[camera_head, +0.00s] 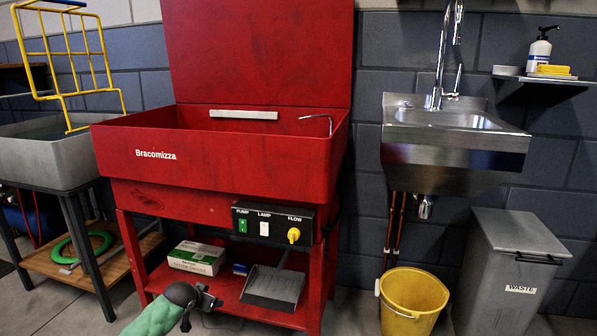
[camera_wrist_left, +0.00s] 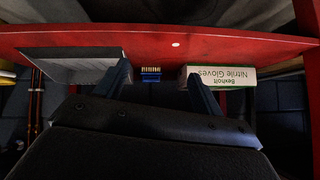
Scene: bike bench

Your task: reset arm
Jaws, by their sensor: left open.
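My left gripper (camera_head: 206,297) is low in front of the red parts washer (camera_head: 225,150), near the front edge of its lower shelf. In the left wrist view its two fingers (camera_wrist_left: 162,88) are spread apart with nothing held between them. Beyond the fingers, that view shows a small blue brush (camera_wrist_left: 151,74) with pale bristles on the shelf, a nitrile gloves box (camera_wrist_left: 222,77) and a grey dustpan (camera_wrist_left: 70,65). My right gripper is not in view.
A yellow bucket (camera_head: 412,300) and a grey waste bin (camera_head: 507,270) stand on the floor at right. A steel sink (camera_head: 455,145) hangs above. A grey basin (camera_head: 45,155) on a dark stand is at left, with a yellow wire rack (camera_head: 72,55).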

